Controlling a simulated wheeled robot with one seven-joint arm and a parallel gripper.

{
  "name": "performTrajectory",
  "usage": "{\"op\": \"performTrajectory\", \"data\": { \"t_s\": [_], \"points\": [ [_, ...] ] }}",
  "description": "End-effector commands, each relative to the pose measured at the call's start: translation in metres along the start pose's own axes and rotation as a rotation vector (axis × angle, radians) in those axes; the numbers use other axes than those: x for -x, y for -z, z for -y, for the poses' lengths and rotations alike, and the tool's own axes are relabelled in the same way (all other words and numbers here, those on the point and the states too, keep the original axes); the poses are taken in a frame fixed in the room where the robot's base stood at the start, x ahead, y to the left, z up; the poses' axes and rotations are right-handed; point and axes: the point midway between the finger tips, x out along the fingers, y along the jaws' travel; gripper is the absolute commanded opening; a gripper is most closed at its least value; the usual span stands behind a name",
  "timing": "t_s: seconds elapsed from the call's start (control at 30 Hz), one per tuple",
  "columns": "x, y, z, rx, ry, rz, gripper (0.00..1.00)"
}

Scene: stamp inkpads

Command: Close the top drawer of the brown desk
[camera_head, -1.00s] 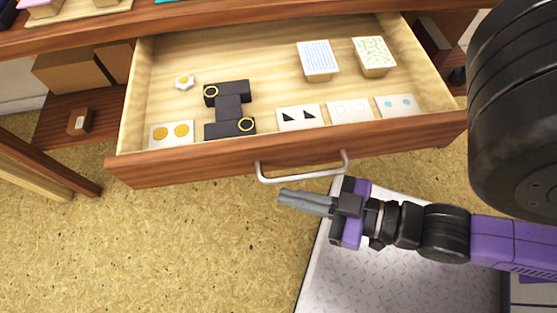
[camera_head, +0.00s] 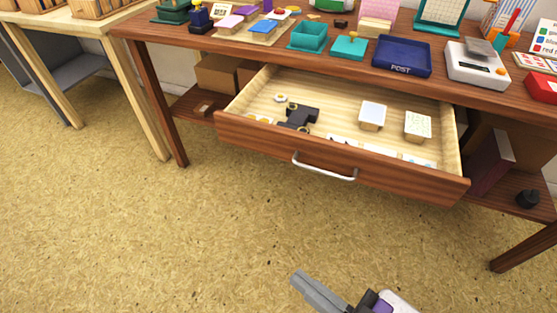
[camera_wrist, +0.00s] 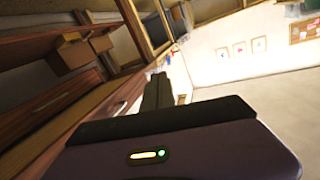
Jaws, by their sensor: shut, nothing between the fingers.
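The top drawer (camera_head: 335,162) of the brown desk (camera_head: 278,50) stands pulled out, its inside showing from above. A silver bar handle (camera_head: 325,170) is on its front. In the drawer are a black H-shaped object (camera_head: 298,118), two white blocks (camera_head: 372,115) and several flat cards. My gripper (camera_head: 298,278) is shut and empty, over the floor in front of the drawer and clear of the handle. In the wrist view, the shut fingers (camera_wrist: 157,90) point away beside a wooden front with a pale handle (camera_wrist: 120,104).
The desk top holds a blue POST tray (camera_head: 402,56), a white scale (camera_head: 476,64), teal boxes and stamps. A lower shelf holds cardboard boxes (camera_head: 217,74) and a dark red box (camera_head: 490,162). A pale wooden table (camera_head: 85,25) stands at left. The floor in front is clear.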

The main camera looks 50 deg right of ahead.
Motion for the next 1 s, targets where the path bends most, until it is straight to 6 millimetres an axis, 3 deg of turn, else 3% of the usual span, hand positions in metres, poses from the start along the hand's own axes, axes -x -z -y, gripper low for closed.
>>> {"op": "performTrajectory", "data": {
  "t_s": [0.37, 0.53, 0.7, 0.87, 1.0],
  "points": [
    [-0.05, 0.071, 0.036, -0.241, 0.031, -0.247, 0.0],
    [-0.084, 0.127, 0.055, -0.46, 0.043, -0.448, 0.0],
    [-0.116, 0.174, 0.062, -0.727, 0.014, -0.656, 0.0],
    [-0.144, 0.194, 0.055, -0.977, -0.087, -0.819, 0.0],
    [-0.162, 0.183, 0.04, -1.163, -0.27, -0.926, 0.0]
  ]
}}
